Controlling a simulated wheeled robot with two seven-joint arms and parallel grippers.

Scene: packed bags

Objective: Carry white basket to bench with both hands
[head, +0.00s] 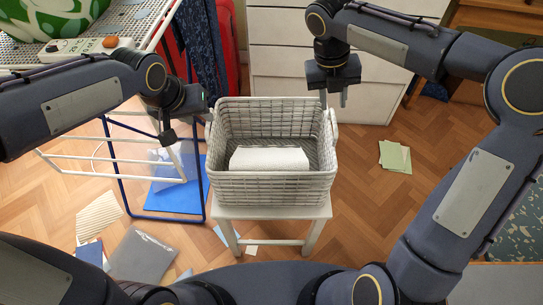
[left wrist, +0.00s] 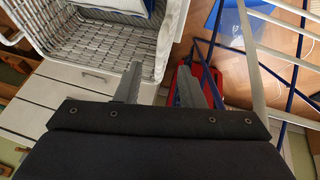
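The white woven basket (head: 272,190) sits upright on a small white stool (head: 272,211), and a white folded or rolled item (head: 269,159) lies inside it. It also shows in the left wrist view (left wrist: 100,38) at the upper left. White loop handles stick out at its left and right sides. My left gripper (head: 188,128) is beside the basket's left side; its fingers (left wrist: 157,75) are apart, with the basket's corner showing close beyond them. My right gripper (head: 334,98) points down by the far right corner, fingers apart. Contact with the basket cannot be told.
A white drying rack with a blue frame (head: 206,190) stands left of the basket. A white drawer cabinet (head: 275,50) is behind. Papers (head: 395,156) and flat items (head: 142,256) lie on the wooden floor. A perforated table (head: 130,20) is at upper left.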

